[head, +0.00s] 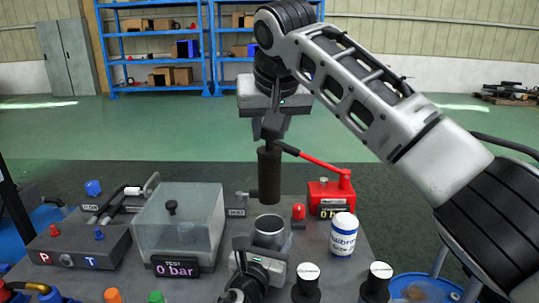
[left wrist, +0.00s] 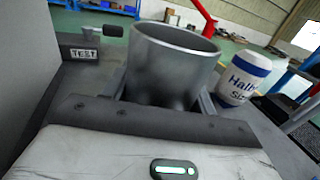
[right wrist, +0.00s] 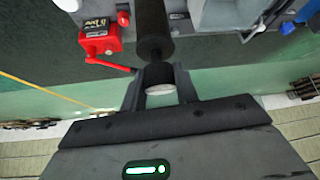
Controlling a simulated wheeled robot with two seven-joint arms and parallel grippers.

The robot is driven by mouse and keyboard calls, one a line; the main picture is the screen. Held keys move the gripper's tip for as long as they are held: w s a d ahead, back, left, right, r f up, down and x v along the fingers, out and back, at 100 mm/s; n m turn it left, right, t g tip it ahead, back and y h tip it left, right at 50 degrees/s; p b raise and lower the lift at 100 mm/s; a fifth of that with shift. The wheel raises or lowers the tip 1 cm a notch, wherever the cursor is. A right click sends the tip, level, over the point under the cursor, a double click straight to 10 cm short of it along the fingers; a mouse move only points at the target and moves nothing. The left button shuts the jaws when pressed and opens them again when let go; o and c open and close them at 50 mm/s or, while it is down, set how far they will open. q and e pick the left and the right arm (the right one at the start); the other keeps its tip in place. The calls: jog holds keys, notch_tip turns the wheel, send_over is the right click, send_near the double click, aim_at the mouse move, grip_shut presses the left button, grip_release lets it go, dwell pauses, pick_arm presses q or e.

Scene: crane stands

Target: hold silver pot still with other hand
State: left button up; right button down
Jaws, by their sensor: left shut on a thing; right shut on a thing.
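The silver pot (head: 268,232) stands upright and open-topped on the grey bench top. My left gripper (head: 264,252) is shut on it from the near side; in the left wrist view the pot (left wrist: 172,62) sits between the two fingers. My right gripper (head: 272,128) is above the pot, shut on the pale end of a dark cylindrical tool (head: 269,175). The tool hangs upright, its lower end just above the pot's mouth. In the right wrist view the dark tool (right wrist: 152,28) extends away from the fingers. The inside of the pot is mostly hidden.
A clear test box (head: 180,222) stands left of the pot. A red lever pump (head: 330,194) is behind right, and a white-and-blue jar (head: 343,236) is close on the right. Black, white-topped cylinders (head: 307,284) stand at the front. Blue shelves (head: 155,48) are far behind.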

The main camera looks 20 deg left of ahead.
jog(key=shift+r, duration=0.5)
pick_arm(q)
jog(key=o, duration=1.2)
